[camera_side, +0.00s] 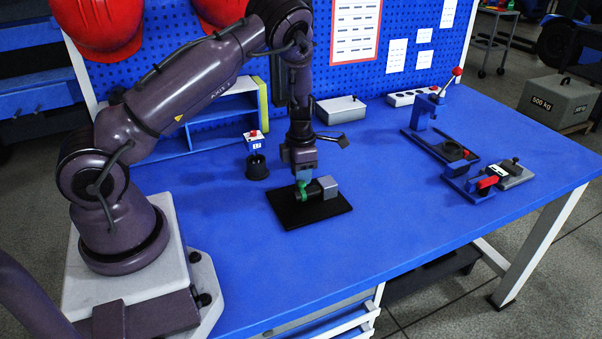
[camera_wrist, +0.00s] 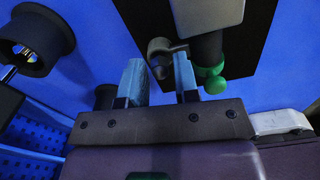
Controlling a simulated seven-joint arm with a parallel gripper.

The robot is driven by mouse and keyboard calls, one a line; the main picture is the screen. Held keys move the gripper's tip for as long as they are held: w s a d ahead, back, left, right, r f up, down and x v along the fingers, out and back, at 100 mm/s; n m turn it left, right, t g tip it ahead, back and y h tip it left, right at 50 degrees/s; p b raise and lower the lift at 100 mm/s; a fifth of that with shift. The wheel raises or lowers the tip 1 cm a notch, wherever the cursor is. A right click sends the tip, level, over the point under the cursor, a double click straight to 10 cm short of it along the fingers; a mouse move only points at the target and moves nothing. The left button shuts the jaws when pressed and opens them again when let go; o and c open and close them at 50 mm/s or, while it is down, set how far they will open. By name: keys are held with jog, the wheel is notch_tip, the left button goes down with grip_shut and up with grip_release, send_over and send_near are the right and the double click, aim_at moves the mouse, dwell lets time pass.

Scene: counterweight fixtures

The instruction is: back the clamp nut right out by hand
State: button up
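A fixture lies on a black base plate (camera_side: 325,212) on the blue bench. It has a grey block (camera_side: 328,187), a dark cylinder (camera_wrist: 207,48) and a green knob-like end (camera_wrist: 211,80), which also shows in the side view (camera_side: 303,194). A grey bent fitting (camera_wrist: 160,48) stands out beside the cylinder. I cannot tell for sure which of these is the clamp nut. My gripper (camera_side: 302,177) points down over the fixture. In the wrist view its fingers (camera_wrist: 159,64) are apart, the grey fitting's end shows between them, and the green end is right of the right finger. Contact is unclear.
A black holder (camera_side: 257,169) with a blue and red item stands left of the plate. A pale box (camera_side: 340,108) and a socket strip (camera_side: 411,97) are behind. A lever press (camera_side: 428,112) and a red-handled clamp (camera_side: 485,183) stand right. The bench's front middle is clear.

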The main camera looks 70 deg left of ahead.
notch_tip(320, 180, up, 13)
dwell(0.3)
jog(key=shift+f, duration=0.1)
jog(key=s+d+r+m+t, duration=0.2)
jog(key=s+d+r+m, duration=0.6)
jog(key=m, duration=0.9)
jog(key=s+d+r+m+t, duration=0.3)
jog(key=s+d+r+m, duration=0.6)
jog(key=m, duration=0.8)
jog(key=d+r, duration=0.1)
jog(key=d, duration=0.1)
jog(key=shift+s+d+r+t, duration=0.3)
jog(key=shift+r, duration=0.1)
